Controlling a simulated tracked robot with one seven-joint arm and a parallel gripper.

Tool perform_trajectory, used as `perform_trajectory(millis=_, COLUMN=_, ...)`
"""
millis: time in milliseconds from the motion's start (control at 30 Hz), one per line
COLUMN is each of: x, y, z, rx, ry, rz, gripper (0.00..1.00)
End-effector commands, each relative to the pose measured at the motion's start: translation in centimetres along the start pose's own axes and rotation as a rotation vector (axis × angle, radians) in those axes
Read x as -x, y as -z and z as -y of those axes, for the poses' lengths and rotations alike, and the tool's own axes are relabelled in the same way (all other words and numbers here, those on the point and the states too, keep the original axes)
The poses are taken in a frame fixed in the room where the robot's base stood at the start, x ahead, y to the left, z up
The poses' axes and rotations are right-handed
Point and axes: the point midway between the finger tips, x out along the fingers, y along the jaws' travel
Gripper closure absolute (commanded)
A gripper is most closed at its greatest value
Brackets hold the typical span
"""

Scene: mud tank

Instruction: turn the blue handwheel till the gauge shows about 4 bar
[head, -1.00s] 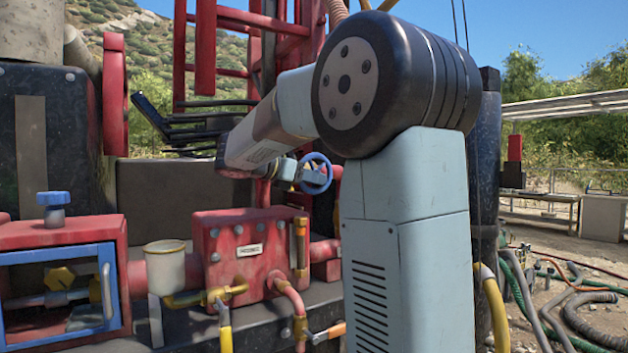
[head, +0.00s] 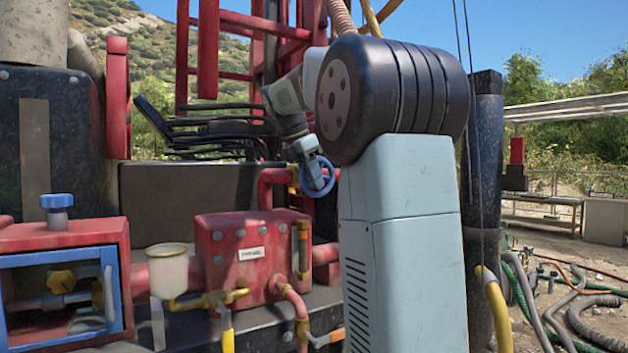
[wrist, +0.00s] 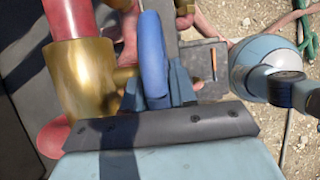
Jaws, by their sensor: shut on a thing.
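The blue handwheel (head: 318,176) is on red and brass pipework just left of my arm's upright link in the head view. My gripper (head: 306,164) is at the wheel's upper left there, small and partly hard to make out. In the wrist view the wheel's rim (wrist: 153,50) shows nearly edge-on, upright between the fingers. My gripper (wrist: 157,94) is shut on this rim, with a finger on each side. The wheel's hub is mostly hidden. I cannot make out a gauge face or needle in either view.
A brass fitting (wrist: 82,80) on a red pipe stands close left of my gripper. A red bolted block (head: 245,255), a white cup (head: 167,268) and a blue-topped knob (head: 57,205) are at lower left. Hoses (head: 590,320) lie on the ground at right.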

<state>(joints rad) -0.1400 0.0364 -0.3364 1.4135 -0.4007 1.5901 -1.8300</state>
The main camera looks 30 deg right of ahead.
Motion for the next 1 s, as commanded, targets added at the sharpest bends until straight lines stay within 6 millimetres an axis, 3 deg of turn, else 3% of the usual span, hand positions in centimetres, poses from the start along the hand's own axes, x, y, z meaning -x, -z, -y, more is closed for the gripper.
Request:
perform_trajectory(millis=300, x=0.21, y=-0.23, z=-0.08, rx=-0.002, ry=-0.005, rz=-0.13, gripper=1.0)
perform_trajectory(millis=867, x=0.23, y=-0.23, z=-0.06, rx=-0.002, ry=-0.004, rz=-0.16, gripper=1.0)
perform_trajectory(millis=900, x=0.23, y=-0.23, z=-0.06, rx=-0.002, ry=-0.004, rz=-0.16, gripper=0.72)
perform_trajectory(millis=1000, x=0.21, y=-0.2, z=-0.04, rx=-0.002, ry=-0.003, rz=-0.161, gripper=0.62)
